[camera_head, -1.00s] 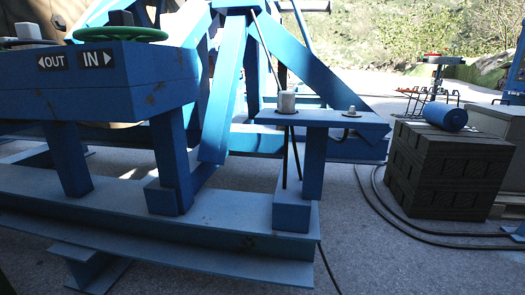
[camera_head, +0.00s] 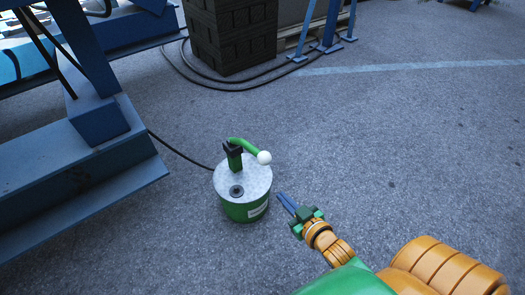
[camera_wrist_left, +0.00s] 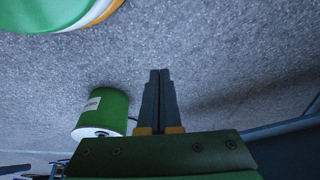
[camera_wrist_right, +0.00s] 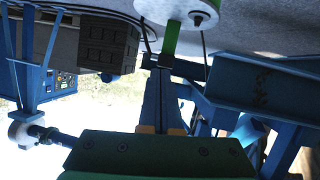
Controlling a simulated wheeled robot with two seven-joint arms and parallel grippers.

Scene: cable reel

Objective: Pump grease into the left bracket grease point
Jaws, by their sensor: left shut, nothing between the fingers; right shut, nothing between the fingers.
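A green grease pump (camera_head: 243,208) with a pale round lid stands on the ground in the head view. Its green lever (camera_head: 244,145) ends in a white ball knob (camera_head: 264,157). A black hose runs from it toward the blue frame. My right gripper (camera_head: 284,200) is shut and empty, just right of the pump and apart from it in the picture. The pump's top shows at the upper edge of the right wrist view (camera_wrist_right: 172,12). My left gripper (camera_wrist_left: 155,75) is shut and empty; the pump shows left of it in the left wrist view (camera_wrist_left: 104,110). The left bracket grease point is not identifiable.
The blue steel frame (camera_head: 75,180) fills the left side. A dark block stack (camera_head: 232,40) and blue stand legs (camera_head: 329,35) stand at the back, with black hose looped on the ground. The paving on the right is clear.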

